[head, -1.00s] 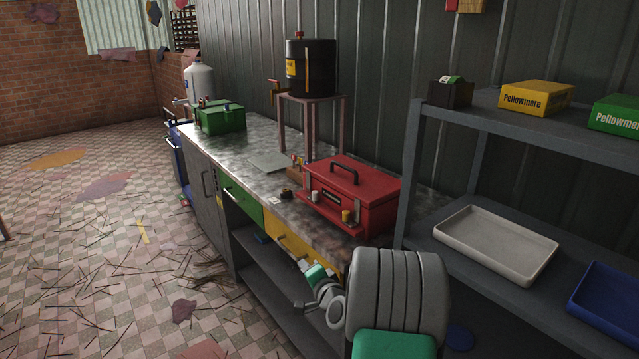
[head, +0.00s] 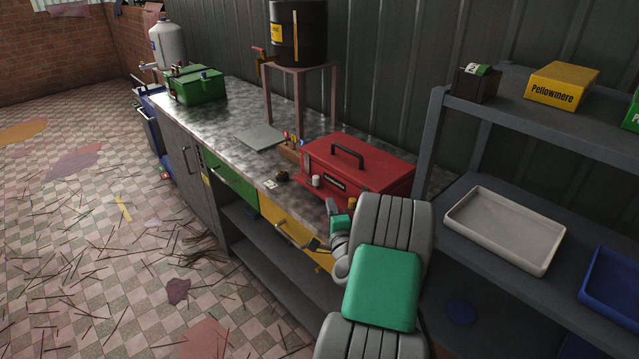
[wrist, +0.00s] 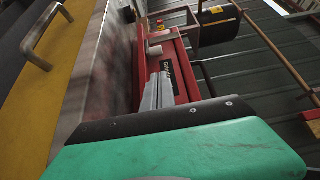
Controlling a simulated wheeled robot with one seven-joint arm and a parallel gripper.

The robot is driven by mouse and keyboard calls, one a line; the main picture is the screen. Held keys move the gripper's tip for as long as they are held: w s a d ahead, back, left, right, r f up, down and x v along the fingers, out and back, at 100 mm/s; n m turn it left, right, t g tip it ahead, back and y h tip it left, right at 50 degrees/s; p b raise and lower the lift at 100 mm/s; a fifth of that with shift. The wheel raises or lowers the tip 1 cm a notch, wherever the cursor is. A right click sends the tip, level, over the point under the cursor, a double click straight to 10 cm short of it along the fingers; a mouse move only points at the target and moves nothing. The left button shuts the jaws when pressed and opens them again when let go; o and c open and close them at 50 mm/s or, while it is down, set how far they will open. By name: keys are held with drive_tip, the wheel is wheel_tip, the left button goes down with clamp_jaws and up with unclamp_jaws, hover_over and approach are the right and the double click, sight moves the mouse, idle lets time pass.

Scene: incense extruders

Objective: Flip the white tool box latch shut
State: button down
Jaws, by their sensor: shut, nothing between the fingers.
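The red tool box (head: 368,163) stands on the workbench with its lid down and a black handle on top. Its white latch (head: 316,181) is on the front face, toward the left end; it also shows in the wrist view (wrist: 155,51). I cannot tell the latch's exact angle. A yellow latch (head: 352,201) is at the right end, partly hidden by my arm.
The workbench (head: 222,119) carries a green box (head: 195,86), a flat grey plate (head: 260,137) and a stand with a black drum (head: 297,33). A shelf rack (head: 436,140) with a white tray (head: 505,230) stands close on the right. The yellow drawer (head: 284,226) has a protruding handle.

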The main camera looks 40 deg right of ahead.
drive_tip(key=shift+w+a, duration=0.15)
drive_tip(key=shift+w, duration=0.25)
drive_tip(key=p+x, duration=0.3)
drive_tip(key=x, duration=0.6)
drive_tip(key=shift+w, duration=0.2)
